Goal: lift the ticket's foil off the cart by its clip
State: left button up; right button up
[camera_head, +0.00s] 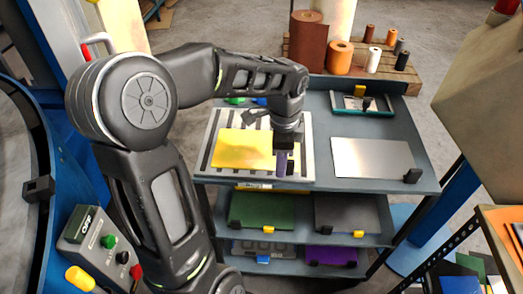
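A cart (322,182) with a top deck and lower shelves stands in front of me. A gold-yellow foil (243,149) lies on a slotted pale plate (210,170) on the top deck. A silver foil (372,158) with a black clip (412,176) lies at the right. Lower down are a green foil (262,210) and a dark grey foil (345,213), both with yellow clips, and a purple foil (331,255) with a black clip. My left gripper (285,163) points down at the plate's right side; its finger gap is unclear. My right gripper is out of view. I cannot make out a ticket.
A teal tray (362,104) sits at the deck's back right. Foil rolls, including an orange one (340,58), stand on a pallet behind. A control box (88,238) is at lower left, a rack (500,235) at lower right.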

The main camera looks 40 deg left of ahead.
pick_arm(q)
jog(key=shift+f, duration=0.2)
jog(key=shift+c, duration=0.2)
grip_shut()
dwell(0.4)
dwell(1.0)
